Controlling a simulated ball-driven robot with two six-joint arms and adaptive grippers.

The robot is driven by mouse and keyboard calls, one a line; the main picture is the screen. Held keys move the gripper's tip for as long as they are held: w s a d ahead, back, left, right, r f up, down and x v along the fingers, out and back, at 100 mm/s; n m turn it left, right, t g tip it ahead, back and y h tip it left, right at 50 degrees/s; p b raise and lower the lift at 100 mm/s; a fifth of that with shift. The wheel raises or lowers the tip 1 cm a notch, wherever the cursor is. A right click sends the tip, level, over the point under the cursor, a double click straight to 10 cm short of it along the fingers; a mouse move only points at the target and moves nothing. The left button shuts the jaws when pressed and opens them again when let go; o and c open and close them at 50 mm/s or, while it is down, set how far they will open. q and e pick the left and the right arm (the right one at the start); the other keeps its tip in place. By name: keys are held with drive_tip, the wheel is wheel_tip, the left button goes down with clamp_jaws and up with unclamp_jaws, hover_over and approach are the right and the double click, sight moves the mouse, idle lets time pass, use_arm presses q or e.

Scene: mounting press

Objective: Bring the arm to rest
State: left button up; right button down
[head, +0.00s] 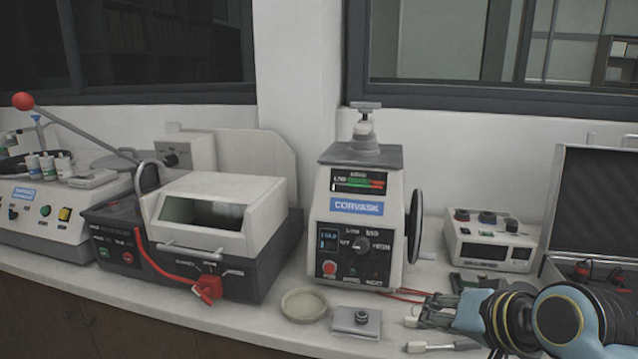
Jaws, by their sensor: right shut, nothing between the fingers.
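My right gripper (430,312) is at the lower right, its arm coming in from the right edge. It is shut and empty, with its fingers pointing left over the bench top. The white mounting press (360,215) with the blue CORVASK label stands behind it and to the left, apart from the fingers. A black handwheel (415,227) is on the right side of the press. My left gripper is not in view.
A round shallow dish (303,305) and a small metal block (356,321) lie in front of the press. A cutting machine (200,235) stands to the left. A control box (490,240) and an open case (590,205) are at the right. Red cables (400,295) run near the gripper.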

drive_tip(key=s+d+f+n+g+h, duration=0.1)
drive_tip(key=s+d+n+g+h, duration=0.3)
drive_tip(key=s, duration=0.9)
drive_tip(key=s+d+n+g+h, duration=0.15)
drive_tip(key=s+d, duration=0.35)
drive_tip(key=s, duration=0.8)
wheel_tip(320, 180, down, 34)
drive_tip(key=s+d+r+g+b, duration=0.1)
drive_tip(key=d+g+b, duration=0.15)
drive_tip(key=b, duration=0.65)
use_arm(q)
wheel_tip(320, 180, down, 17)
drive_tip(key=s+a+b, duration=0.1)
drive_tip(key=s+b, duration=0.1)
drive_tip(key=b, duration=0.6)
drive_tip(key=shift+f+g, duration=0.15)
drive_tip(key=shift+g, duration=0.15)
use_arm(e)
drive_tip(key=s+f, duration=1)
drive_tip(key=f, duration=0.3)
drive_tip(key=s+d+f, duration=0.1)
drive_tip(key=s+f, duration=0.8)
drive_tip(key=f, duration=0.5)
drive_tip(key=shift+s+d+m+y, duration=0.2)
drive_tip(key=shift+s+m+y, duration=0.15)
drive_tip(key=shift+s+y, duration=0.1)
